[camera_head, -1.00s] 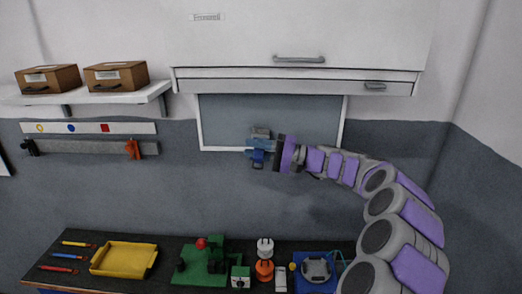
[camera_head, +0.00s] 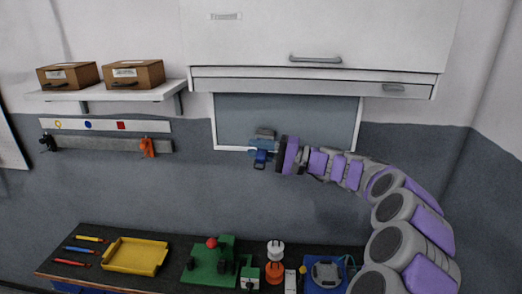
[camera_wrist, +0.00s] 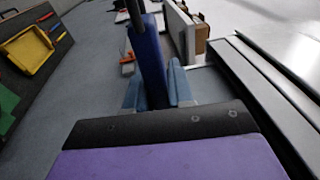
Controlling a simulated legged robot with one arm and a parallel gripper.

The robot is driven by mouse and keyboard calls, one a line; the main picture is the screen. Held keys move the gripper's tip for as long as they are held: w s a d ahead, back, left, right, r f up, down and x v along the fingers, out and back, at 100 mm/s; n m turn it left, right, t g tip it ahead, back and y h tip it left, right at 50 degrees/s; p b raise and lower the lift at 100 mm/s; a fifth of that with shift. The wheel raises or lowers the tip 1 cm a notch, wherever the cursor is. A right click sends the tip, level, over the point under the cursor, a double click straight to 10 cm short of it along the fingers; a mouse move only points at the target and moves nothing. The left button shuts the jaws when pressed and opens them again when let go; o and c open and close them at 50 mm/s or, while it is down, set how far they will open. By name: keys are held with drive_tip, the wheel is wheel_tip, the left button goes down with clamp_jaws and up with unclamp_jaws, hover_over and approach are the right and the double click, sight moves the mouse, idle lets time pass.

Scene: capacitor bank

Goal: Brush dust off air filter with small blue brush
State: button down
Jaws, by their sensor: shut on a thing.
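My gripper (camera_head: 262,148) is shut on the small blue brush (camera_wrist: 148,62), with its fingers on either side of it in the wrist view. In the head view the brush (camera_head: 260,158) shows as a small dark blue piece at the fingertips. Behind the gripper is a grey panel with a white frame (camera_head: 310,112), set below the wall cabinet; it may be the air filter. No dust can be made out.
A white cabinet (camera_head: 320,30) overhangs the panel. A shelf (camera_head: 110,93) with two cardboard boxes (camera_head: 134,73) is on the left, above a tool rail (camera_head: 105,146). The bench below holds a yellow tray (camera_head: 135,257), a green fixture (camera_head: 210,268) and several other items.

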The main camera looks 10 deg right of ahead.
sight(258, 153)
drive_tip(key=shift+s+a+f+b, duration=0.15)
drive_tip(key=shift+s+b, duration=0.45)
drive_tip(key=shift+b, duration=0.05)
drive_tip(key=s, duration=0.1)
drive_tip(key=s+b, duration=0.1)
drive_tip(key=shift+s+a, duration=0.3)
drive_tip(key=shift+s+a+b, duration=0.3)
drive_tip(key=shift+s+b, duration=0.25)
drive_tip(key=shift+s, duration=0.25)
drive_tip(key=shift+s+a+b, duration=0.25)
drive_tip(key=shift+s+b, duration=0.25)
drive_tip(key=shift+s, duration=0.3)
drive_tip(key=shift+s+a+b, duration=0.3)
drive_tip(key=shift+s+b, duration=0.25)
drive_tip(key=shift+s, duration=0.25)
wheel_tip(258, 153, down, 48)
drive_tip(key=w+d+m+t+h+b, duration=0.1)
drive_tip(key=w+d+m+t+b, duration=0.1)
drive_tip(key=b, duration=1.3)
drive_tip(key=shift+w+t+h, duration=0.2)
drive_tip(key=shift+t+h, duration=0.2)
drive_tip(key=shift+t, duration=0.2)
drive_tip(key=shift+a, duration=0.1)
